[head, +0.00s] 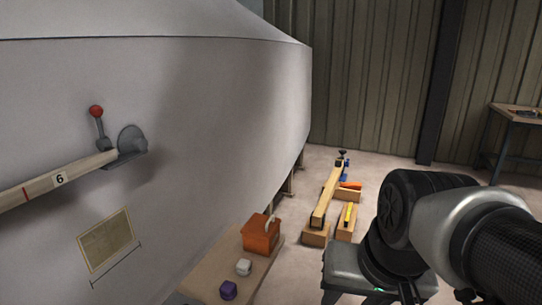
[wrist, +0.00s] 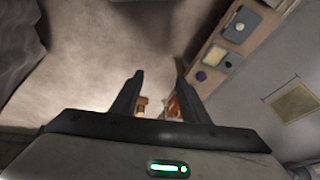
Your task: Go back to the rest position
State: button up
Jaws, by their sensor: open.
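My gripper (wrist: 159,70) shows in the wrist view with its two dark fingers apart. I see nothing held between them, only pale floor and, lower down, a small patch of wood and orange beyond. In the head view my arm fills the lower right, bent over a grey base part of mine. The gripper itself cannot be made out there.
The big grey hull (head: 200,80) fills the left, with a red-knobbed lever (head: 97,118) and a pale bar (head: 60,180) marked 6. A low bench (head: 205,277) holds an orange box (head: 261,238), a white item and a purple item. Timbers (head: 325,200) lie on the floor.

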notch_tip(320, 180, up, 23)
jog(key=d+n+t+p, duration=0.1)
jog(key=d+p, duration=0.1)
jog(key=p, duration=1.8)
jog(key=shift+s+n+h, duration=0.35)
jog(key=shift+n+h, duration=0.05)
